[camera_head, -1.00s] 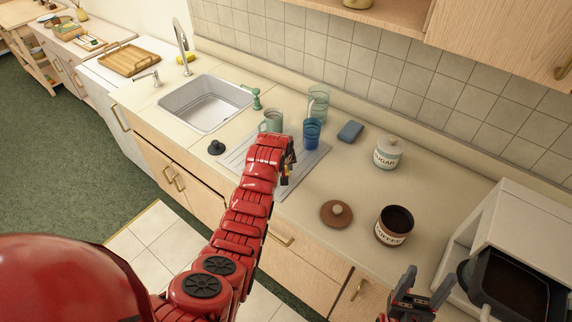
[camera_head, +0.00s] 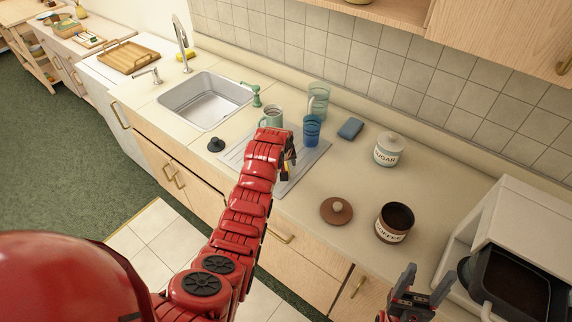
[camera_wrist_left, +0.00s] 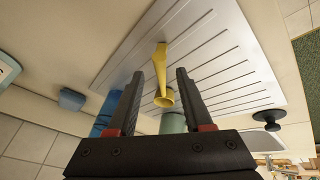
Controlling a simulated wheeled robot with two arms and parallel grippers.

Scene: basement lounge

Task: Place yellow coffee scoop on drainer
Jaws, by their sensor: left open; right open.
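The yellow coffee scoop (camera_wrist_left: 161,72) shows in the left wrist view over the grooved metal drainer (camera_wrist_left: 230,65), between the spread fingers of my left gripper (camera_head: 288,163). It seems to lie on the drainer, its round bowl towards the cups; exact contact is hard to tell. My left gripper is open, low over the drainer (camera_head: 308,162), and the red arm hides much of it in the head view. My right gripper (camera_head: 426,281) is open and empty near the counter's front edge, below the coffee jar.
A green mug (camera_head: 272,117), blue glass (camera_head: 312,130) and clear green pitcher (camera_head: 318,98) stand near the drainer's back. A blue sponge (camera_head: 350,128), sugar jar (camera_head: 388,151), brown lid (camera_head: 336,211) and open coffee jar (camera_head: 394,224) are to the right. The sink (camera_head: 205,100) is left.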

